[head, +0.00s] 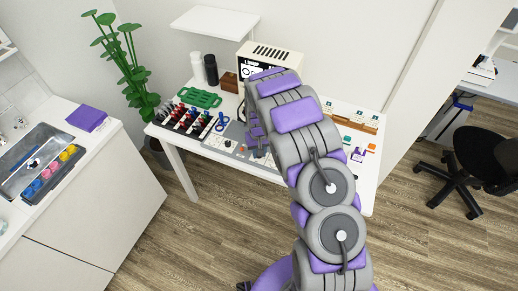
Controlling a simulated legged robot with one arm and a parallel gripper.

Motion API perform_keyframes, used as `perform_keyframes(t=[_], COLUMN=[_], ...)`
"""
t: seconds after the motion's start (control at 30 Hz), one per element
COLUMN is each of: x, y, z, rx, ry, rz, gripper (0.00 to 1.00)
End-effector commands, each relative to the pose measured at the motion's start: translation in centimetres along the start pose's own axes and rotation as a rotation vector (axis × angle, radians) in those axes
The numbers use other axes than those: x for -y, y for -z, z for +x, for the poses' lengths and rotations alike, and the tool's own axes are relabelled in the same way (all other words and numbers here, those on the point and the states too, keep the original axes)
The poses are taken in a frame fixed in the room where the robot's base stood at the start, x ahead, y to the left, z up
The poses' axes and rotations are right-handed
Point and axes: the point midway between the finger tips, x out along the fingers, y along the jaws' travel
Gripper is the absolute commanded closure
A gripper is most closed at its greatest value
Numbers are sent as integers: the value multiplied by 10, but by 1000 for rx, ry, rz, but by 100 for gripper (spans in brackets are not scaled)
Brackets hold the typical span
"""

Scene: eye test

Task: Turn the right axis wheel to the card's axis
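My arm crosses the middle of the head view and hides much of the white table (183,168). My gripper (257,150) is low over the grey mat (214,141), mostly behind my own arm links, and its fingers cannot be made out. A cream box with a vented top (278,52) and a dark-marked front panel (247,71) stands at the back of the table, partly covered by my arm. I cannot make out the right axis wheel or tell which item is the axis card.
A rack of coloured pieces (184,119), a green item (199,97) and a blue item (221,122) lie on the table's left. White (197,69) and black (211,69) bottles stand behind. Wooden holders (361,119) and a small purple-marked bottle (357,155) are at right.

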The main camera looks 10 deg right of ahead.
Motion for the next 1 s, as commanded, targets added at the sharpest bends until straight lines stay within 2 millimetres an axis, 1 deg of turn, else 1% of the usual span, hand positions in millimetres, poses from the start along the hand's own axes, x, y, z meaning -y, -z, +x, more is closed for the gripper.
perform_keyframes(t=[0.3, 0.73, 0.77, 1.0], x=[0, 0, 0, 0], y=[0, 1, 1, 0], z=[-1, 0, 0, 0], rx=[0, -2, -2, -1], ry=[0, 0, 0, 0], rz=[-100, -110, -110, -109], gripper=[100, 100, 72, 49])
